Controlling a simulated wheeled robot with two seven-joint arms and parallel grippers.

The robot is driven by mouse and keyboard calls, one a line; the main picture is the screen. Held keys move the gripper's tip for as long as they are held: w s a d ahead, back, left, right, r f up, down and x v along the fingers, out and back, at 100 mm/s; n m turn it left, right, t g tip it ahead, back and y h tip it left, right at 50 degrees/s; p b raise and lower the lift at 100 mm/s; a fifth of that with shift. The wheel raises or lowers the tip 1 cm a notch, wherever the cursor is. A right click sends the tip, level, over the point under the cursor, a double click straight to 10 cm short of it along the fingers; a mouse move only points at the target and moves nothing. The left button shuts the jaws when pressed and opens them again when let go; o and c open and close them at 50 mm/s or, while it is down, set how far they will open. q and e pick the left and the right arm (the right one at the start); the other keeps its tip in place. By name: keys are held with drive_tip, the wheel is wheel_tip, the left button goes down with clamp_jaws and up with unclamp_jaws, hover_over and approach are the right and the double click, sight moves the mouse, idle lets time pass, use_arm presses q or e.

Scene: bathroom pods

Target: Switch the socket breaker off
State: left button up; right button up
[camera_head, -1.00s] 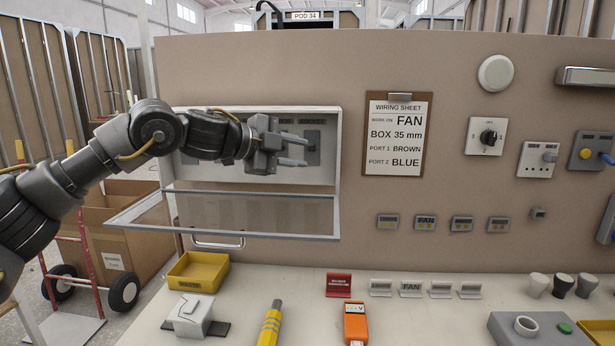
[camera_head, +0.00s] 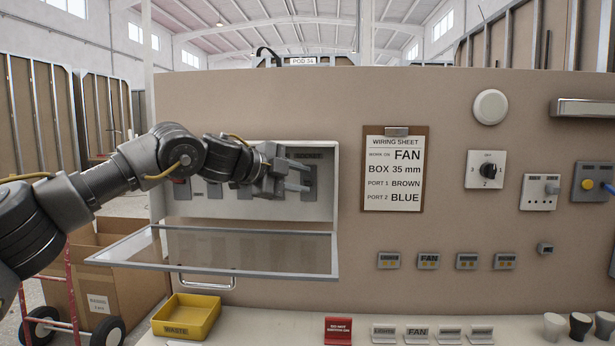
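The breaker box (camera_head: 290,211) is set in the upright panel, and its clear-fronted lid (camera_head: 215,262) hangs open below it. The socket breaker (camera_head: 309,196) is at the box's right end, under a SOCKET label (camera_head: 308,155). Other breakers (camera_head: 182,190) sit to its left, partly hidden by my arm. My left gripper (camera_head: 300,176) is in front of the socket breaker, its two fingers apart with nothing visible between them. The fingers hide part of the breaker, so I cannot tell its lever position or whether they touch it. My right gripper is not in view.
A wiring sheet (camera_head: 395,170) hangs right of the box. A rotary switch (camera_head: 487,170) and small labelled modules (camera_head: 428,261) are further right. A yellow waste bin (camera_head: 187,316) and a red sign (camera_head: 338,330) stand on the bench below. A cardboard box (camera_head: 120,280) is at left.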

sight(307, 182)
use_arm(q)
drive_tip(key=shift+x, duration=1.35)
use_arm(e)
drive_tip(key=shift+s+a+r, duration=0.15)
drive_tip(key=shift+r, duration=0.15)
use_arm(q)
drive_tip(key=shift+c, duration=0.4)
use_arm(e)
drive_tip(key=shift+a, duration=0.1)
